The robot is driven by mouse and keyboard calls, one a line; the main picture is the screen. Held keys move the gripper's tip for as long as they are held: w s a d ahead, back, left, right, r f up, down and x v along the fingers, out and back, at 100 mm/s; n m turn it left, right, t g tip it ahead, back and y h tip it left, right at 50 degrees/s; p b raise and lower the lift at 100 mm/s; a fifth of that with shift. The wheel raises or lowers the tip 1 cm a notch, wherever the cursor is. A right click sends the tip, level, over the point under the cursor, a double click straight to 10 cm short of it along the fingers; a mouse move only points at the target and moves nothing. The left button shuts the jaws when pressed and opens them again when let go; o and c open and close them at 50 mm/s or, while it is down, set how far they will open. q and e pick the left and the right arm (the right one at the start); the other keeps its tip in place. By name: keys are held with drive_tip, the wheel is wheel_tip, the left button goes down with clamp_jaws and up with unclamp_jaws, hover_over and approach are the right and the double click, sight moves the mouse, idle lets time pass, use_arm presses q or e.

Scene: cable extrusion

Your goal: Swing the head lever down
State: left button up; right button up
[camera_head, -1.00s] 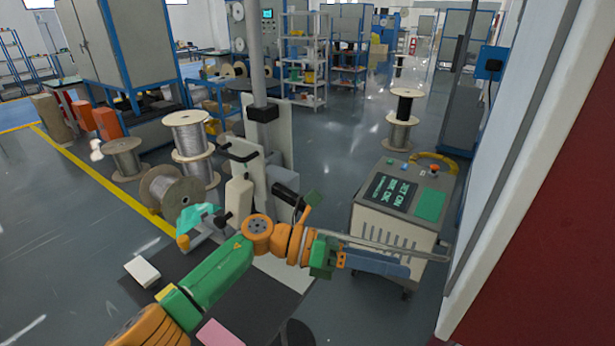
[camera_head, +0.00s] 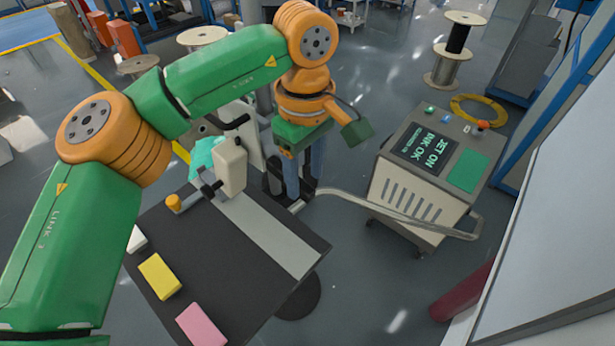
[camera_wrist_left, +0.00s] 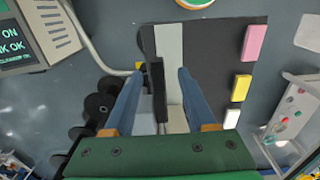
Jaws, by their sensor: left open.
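My left gripper (camera_head: 303,192) points down past the right side of the cream head unit (camera_head: 230,167), close to the column. In the left wrist view its two blue fingers (camera_wrist_left: 158,75) are apart. A dark bar (camera_wrist_left: 158,92) lies between them in that view. I see no finger closed on it, and its depth is unclear. The bar may be the head lever, but I cannot tell for sure. A black handle (camera_head: 235,123) shows above the cream unit. My left arm hides much of the stand behind it. My right gripper is not in view.
The dark bench top (camera_head: 210,265) carries a yellow block (camera_head: 160,277), a pink block (camera_head: 201,326) and a white block (camera_head: 137,239). A wheeled control cabinet (camera_head: 412,195) with a curved grey rail stands to the right. Cable spools (camera_head: 447,65) stand farther back.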

sight(306, 187)
use_arm(q)
drive_tip(key=f, duration=0.3)
drive_tip(key=shift+w+f, duration=0.2)
drive_tip(key=shift+w, duration=0.1)
drive_tip(key=shift+s+r, duration=0.1)
drive_tip(key=shift+s, duration=0.05)
drive_tip(key=shift+c, duration=1.3)
clamp_jaws()
